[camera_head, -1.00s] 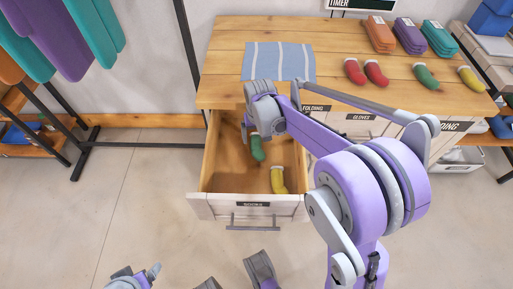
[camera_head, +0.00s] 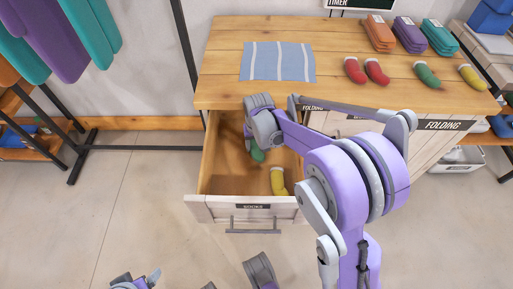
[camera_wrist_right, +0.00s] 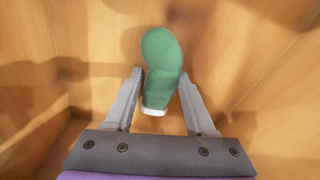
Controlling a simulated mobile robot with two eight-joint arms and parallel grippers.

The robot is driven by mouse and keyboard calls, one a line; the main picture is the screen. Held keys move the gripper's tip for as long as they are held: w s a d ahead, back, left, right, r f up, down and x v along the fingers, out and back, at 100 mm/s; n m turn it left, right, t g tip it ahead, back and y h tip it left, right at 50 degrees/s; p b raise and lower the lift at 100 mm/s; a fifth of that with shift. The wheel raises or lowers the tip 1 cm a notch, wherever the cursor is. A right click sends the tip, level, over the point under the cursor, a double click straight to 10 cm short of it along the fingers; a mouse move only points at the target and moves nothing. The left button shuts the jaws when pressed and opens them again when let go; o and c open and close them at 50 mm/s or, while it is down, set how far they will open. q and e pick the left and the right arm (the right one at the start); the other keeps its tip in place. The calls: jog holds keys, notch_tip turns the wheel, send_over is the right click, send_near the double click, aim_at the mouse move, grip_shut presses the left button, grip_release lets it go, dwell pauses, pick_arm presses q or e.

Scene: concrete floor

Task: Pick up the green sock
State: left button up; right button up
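A green sock (camera_head: 257,154) lies in the open drawer (camera_head: 222,184), mostly hidden by my right gripper in the head view. In the right wrist view the green sock (camera_wrist_right: 162,68) lies with its white cuff toward the gripper. My right gripper (camera_wrist_right: 160,98) is open, one finger on each side of the sock's cuff end, with a visible gap on the left. In the head view the right gripper (camera_head: 250,134) is down inside the drawer. Another green sock (camera_head: 427,76) lies on the tabletop. My left gripper (camera_head: 136,280) is partly cut off at the bottom edge.
A yellow sock (camera_head: 278,181) lies in the drawer near its front. The wooden table (camera_head: 215,62) holds a striped blue cloth (camera_head: 278,62), red socks (camera_head: 355,71), a second yellow sock (camera_head: 470,77) and folded stacks (camera_head: 410,36). The drawer walls stand close around the right gripper.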

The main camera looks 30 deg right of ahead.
jog(key=c, duration=0.5)
jog(key=shift+c, duration=0.2)
jog(key=shift+r, duration=0.1)
